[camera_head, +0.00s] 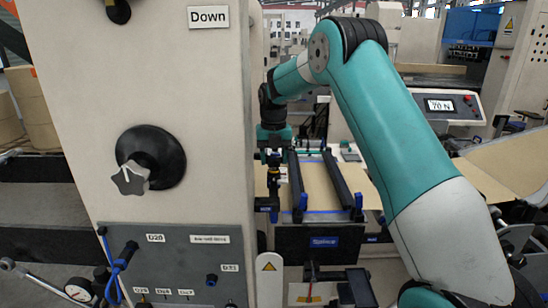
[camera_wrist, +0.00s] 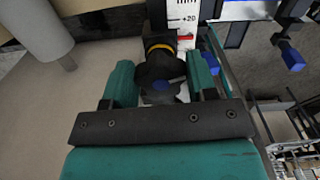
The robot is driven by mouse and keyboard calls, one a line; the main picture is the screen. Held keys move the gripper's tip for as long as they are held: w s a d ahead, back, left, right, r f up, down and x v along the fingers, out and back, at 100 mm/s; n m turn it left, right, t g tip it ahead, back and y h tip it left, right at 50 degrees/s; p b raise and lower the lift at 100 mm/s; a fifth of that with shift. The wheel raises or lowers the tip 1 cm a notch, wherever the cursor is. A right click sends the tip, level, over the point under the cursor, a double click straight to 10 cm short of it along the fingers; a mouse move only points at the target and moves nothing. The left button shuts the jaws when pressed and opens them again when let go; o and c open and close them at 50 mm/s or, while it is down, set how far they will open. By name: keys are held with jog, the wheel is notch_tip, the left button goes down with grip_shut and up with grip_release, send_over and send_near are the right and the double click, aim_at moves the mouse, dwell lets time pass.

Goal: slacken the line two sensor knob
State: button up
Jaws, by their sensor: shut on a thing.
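In the wrist view, my gripper (camera_wrist: 161,80) has its two teal fingers on either side of a black lobed knob (camera_wrist: 158,70) and is shut on it. A yellow ring (camera_wrist: 160,47) shows on the shaft behind the knob. Beside it is a white scale (camera_wrist: 187,18) marked +20, with a red mark near its lower end. No line number can be read on the knob. In the head view, my gripper (camera_head: 273,152) is small, beyond the large cream panel's edge, and the knob's grip there is too small to make out.
A cream panel (camera_head: 180,70) with a grey star knob (camera_head: 130,176) fills the left. Two black bars (camera_head: 345,185) lie over brown web above the Splice unit (camera_head: 323,242). A display (camera_head: 440,105) reads 70 N. In the wrist view, a blue-ended part (camera_wrist: 292,58) stands at right.

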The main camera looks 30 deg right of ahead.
aim_at(274, 157)
jog(key=shift+s+f, duration=0.1)
jog(key=shift+f, duration=0.1)
jog(key=o, duration=0.9)
jog(key=shift+r, duration=0.1)
notch_tip(274, 157, up, 17)
jog(key=shift+r+b, duration=0.2)
jog(key=shift+b, duration=1.05)
